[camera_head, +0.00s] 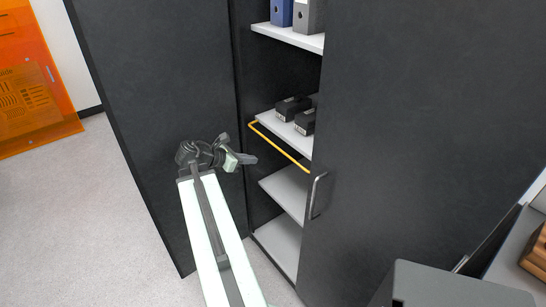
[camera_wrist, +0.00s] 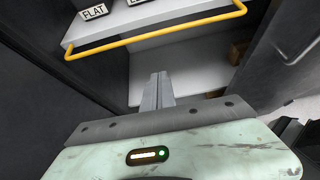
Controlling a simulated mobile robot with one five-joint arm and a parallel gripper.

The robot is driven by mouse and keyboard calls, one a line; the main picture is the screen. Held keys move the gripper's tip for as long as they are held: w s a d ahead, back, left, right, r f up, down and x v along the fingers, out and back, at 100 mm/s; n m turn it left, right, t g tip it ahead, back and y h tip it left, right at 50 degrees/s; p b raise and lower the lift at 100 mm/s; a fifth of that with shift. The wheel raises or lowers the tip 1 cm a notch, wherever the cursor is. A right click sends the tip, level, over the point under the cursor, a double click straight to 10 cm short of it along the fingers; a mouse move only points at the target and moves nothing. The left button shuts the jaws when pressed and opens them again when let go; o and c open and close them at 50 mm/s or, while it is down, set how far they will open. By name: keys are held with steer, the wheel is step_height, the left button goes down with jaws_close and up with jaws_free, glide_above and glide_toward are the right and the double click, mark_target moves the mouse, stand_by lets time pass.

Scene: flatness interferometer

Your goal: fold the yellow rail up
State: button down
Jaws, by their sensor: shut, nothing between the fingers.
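The yellow rail (camera_head: 280,147) is a thin bar running across the front of the middle shelf of a dark cabinet. In the wrist view the yellow rail (camera_wrist: 155,39) crosses the top of the picture, with bent ends toward the shelf. My gripper (camera_head: 250,158) is at the cabinet opening, left of and slightly below the rail's left end. In the wrist view my gripper (camera_wrist: 158,78) is shut and empty, its fingertips below the rail and apart from it in the picture.
The middle shelf (camera_head: 272,120) holds black boxes (camera_head: 292,108) with labels. A cabinet door with a handle (camera_head: 318,195) covers the right side. Binders (camera_head: 309,15) stand on the top shelf. A grey box (camera_head: 450,287) is at front right.

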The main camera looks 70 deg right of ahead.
steer(key=shift+s+d+r, duration=0.1)
steer(key=shift+s, duration=0.05)
steer(key=b+x, duration=0.6)
steer(key=x, duration=0.5)
step_height(320, 180, up, 5)
steer(key=p, duration=0.5)
steer(key=shift+f, duration=0.2)
